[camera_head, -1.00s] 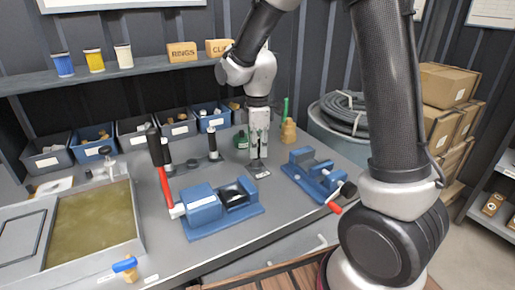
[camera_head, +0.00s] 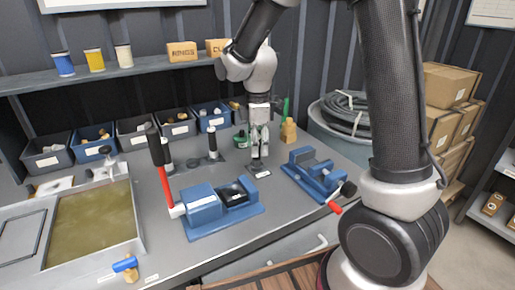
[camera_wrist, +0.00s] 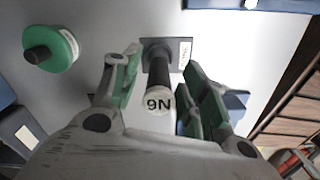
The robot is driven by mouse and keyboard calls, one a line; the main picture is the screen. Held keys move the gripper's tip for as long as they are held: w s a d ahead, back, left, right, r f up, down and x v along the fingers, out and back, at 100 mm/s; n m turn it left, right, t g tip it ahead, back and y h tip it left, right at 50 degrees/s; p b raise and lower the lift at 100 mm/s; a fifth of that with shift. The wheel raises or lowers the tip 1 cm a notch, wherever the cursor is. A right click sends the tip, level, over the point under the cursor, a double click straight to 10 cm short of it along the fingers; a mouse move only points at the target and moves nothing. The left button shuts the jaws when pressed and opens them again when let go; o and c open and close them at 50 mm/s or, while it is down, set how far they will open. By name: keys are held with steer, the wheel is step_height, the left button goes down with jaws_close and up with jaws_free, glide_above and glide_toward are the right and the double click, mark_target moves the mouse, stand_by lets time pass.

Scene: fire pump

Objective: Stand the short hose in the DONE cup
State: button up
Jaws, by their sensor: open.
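A short black hose (camera_wrist: 158,65) with a pale end marked "9N" stands on a dark square base (camera_wrist: 178,52) in the wrist view. The base carries a small white label that I cannot read, so I cannot tell whether it is the DONE cup. My gripper (camera_wrist: 160,88) is open, with one green-padded finger on each side of the hose. A gap shows on both sides. In the head view my gripper (camera_head: 258,152) is low over the bench, largely hiding the hose. The base's label (camera_head: 262,174) shows just below it.
A green round container (camera_head: 241,139) stands left of my gripper, and a tan block-like piece (camera_head: 289,131) stands right. Blue vises (camera_head: 203,207) (camera_head: 318,177) sit in front left and right. Two dark upright pieces (camera_head: 212,143) (camera_head: 166,158) stand left. Parts bins (camera_head: 172,122) line the back.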

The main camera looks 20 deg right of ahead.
step_height(320, 180, up, 11)
steer(key=shift+f, duration=0.1)
steer(key=shift+s+d, duration=0.15)
steer(key=shift+d, duration=0.05)
steer(key=s+d+r+m+t, duration=0.2)
steer(key=s+d+m, duration=0.5)
steer(key=s, duration=0.4)
steer(key=s+d+r+m+t, duration=0.1)
steer(key=s+d+m+t, duration=0.1)
steer(key=s+d+m, duration=0.5)
steer(key=s+m, duration=0.2)
steer(key=s, duration=0.2)
steer(key=shift+s+r+m, duration=0.3)
steer(key=shift+s+r, duration=0.1)
steer(key=shift+d, duration=0.1)
